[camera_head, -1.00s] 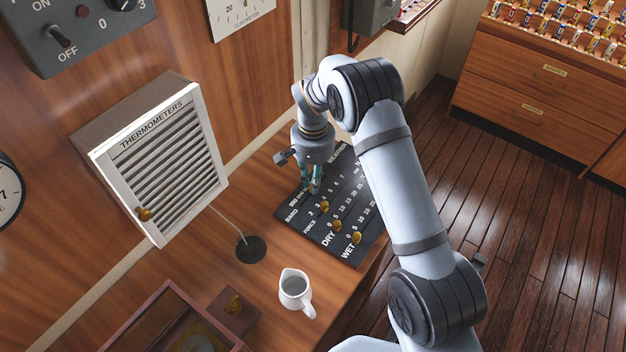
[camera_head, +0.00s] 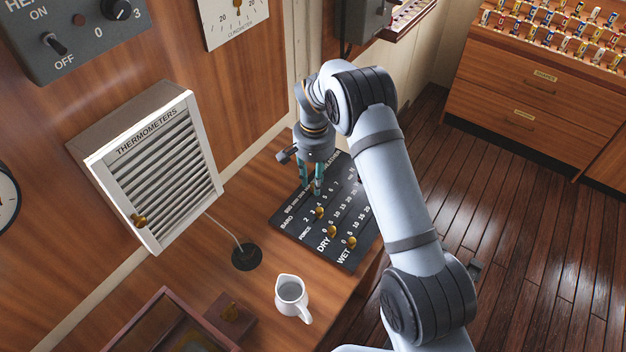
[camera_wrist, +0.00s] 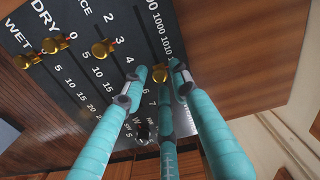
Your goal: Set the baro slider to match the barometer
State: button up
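The dark slider board (camera_head: 290,222) lies on the wooden desk, with BARO, FORCE, DRY and WET rows. My gripper (camera_head: 312,188) is over the BARO row, fingers pointing down. In the wrist view, the brass baro slider knob (camera_wrist: 160,73) sits between my teal fingertips (camera_wrist: 160,80), just past the printed 1010. The fingers look slightly apart around it; contact is not clear. The exact slider reading is partly hidden by the fingers. I cannot identify a barometer; a round dial (camera_head: 6,198) is cut off at the left edge.
Brass knobs for force (camera_wrist: 103,48), dry (camera_wrist: 55,43) and wet (camera_wrist: 25,60) stand close by. A dark knob (camera_wrist: 140,128) is beneath the fingers. A white jug (camera_head: 290,295), a THERMOMETERS box (camera_head: 160,170) and a clinometer (camera_head: 235,18) are around the desk.

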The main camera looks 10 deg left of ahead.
jog(key=shift+o, duration=0.4)
notch_tip(320, 180, up, 12)
dwell(0.4)
dwell(0.3)
notch_tip(320, 180, down, 12)
jog(key=shift+f, duration=0.1)
jog(key=shift+s+a, duration=0.3)
jog(key=shift+d, duration=0.1)
jog(key=shift+s, duration=0.1)
dwell(0.3)
